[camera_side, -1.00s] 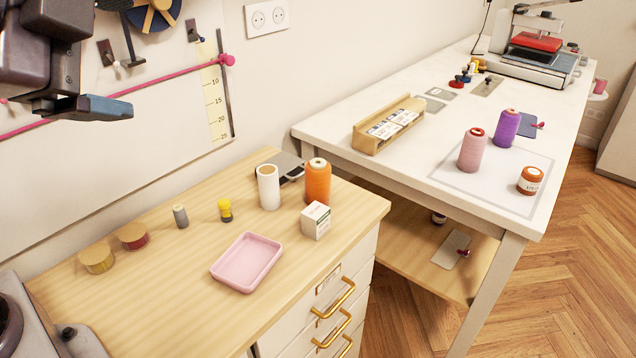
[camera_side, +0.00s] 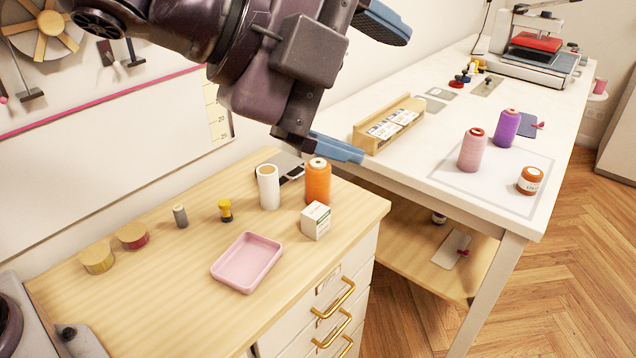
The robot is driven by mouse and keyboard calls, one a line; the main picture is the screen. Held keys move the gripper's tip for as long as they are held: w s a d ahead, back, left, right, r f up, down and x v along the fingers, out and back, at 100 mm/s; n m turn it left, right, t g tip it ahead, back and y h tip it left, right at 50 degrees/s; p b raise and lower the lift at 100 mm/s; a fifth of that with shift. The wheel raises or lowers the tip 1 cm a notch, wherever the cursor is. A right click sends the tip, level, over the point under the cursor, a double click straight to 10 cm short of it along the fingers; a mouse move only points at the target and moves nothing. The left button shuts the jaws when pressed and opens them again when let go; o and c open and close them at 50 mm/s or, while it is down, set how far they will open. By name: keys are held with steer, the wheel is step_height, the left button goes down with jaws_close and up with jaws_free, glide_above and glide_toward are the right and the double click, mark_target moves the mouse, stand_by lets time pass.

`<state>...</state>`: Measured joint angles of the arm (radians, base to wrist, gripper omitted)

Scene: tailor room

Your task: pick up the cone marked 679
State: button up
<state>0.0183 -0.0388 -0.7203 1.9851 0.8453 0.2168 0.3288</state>
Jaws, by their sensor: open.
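Several thread cones are in view, and I cannot read the mark 679 on any of them. An orange cone (camera_side: 318,182) stands upright on the wooden cabinet top, beside a white cone or tube (camera_side: 268,187). A pink cone (camera_side: 472,150) and a purple cone (camera_side: 506,128) stand upright on the white table. My gripper (camera_side: 380,95) is open and empty, with its blue-tipped fingers spread. It hangs in the air at upper middle. In the picture its lower finger appears just above the orange cone.
A small white box (camera_side: 316,220) stands in front of the orange cone, and a pink tray (camera_side: 247,262) lies to the left. A wooden box with labels (camera_side: 389,124) and a small orange-brown jar (camera_side: 530,180) stand on the white table (camera_side: 400,183).

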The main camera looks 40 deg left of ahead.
steer(key=w+a+f+n+h, duration=0.2)
steer(key=w+a+f+n, duration=0.15)
steer(key=w+f, duration=0.6)
steer(key=n+t+y, duration=0.4)
steer(key=n+y, duration=0.4)
steer(key=n, duration=0.9)
glide_toward(310, 169)
steer(key=x, duration=0.7)
steer(key=shift+f, duration=0.15)
steer(key=shift+x, duration=2.95)
steer(key=c, duration=1.1)
